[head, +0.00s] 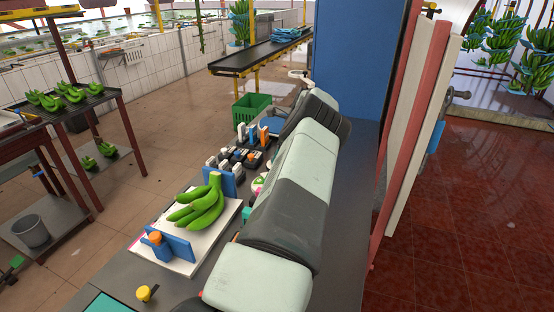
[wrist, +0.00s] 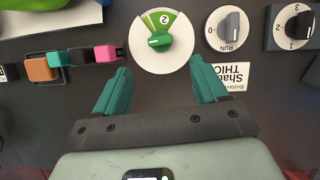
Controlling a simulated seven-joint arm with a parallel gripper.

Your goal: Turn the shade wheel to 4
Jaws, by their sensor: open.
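In the wrist view a round white wheel (wrist: 180,58) lies ahead of my gripper. It has a green fan-shaped window with a 2 showing at its top, and a green knob (wrist: 160,41) in the middle. I take it for the shade wheel. My gripper (wrist: 160,66) has two teal fingers spread wide, one towards each side of the wheel's lower edge, with nothing between them. Whether they touch the wheel I cannot tell. In the head view my arm hides the gripper, and a small part of a white round thing (head: 258,183) shows beside it.
Coloured blocks (wrist: 75,58) stand at left. In the head view, green bananas (head: 203,205) lie on a white board (head: 180,262).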

